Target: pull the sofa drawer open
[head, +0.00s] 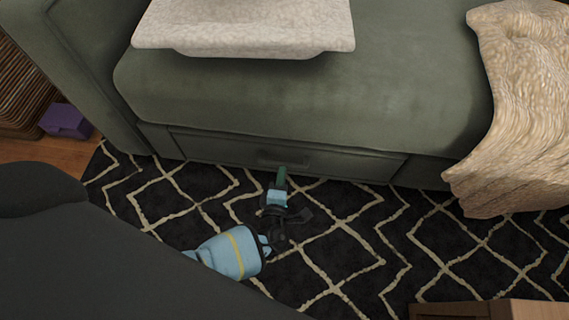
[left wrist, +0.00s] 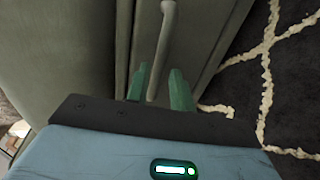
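The green sofa (head: 300,100) has a drawer (head: 215,147) low in its base. The drawer is shut, with its front about flush with the base. Its bar handle (head: 283,160) is small in the head view; in the left wrist view the handle (left wrist: 165,45) runs from the top down between my fingers. My left gripper (head: 282,178) is at the drawer front by the handle. In the left wrist view the left gripper (left wrist: 158,88) is open, one green finger on each side of the bar, with small gaps visible. My right gripper is not in view.
A black rug (head: 340,240) with cream lines covers the floor before the drawer, clear there. A beige throw (head: 525,110) hangs over the sofa's right side. A wooden piece (head: 490,310) stands at the bottom right. A purple box (head: 66,121) is at the left.

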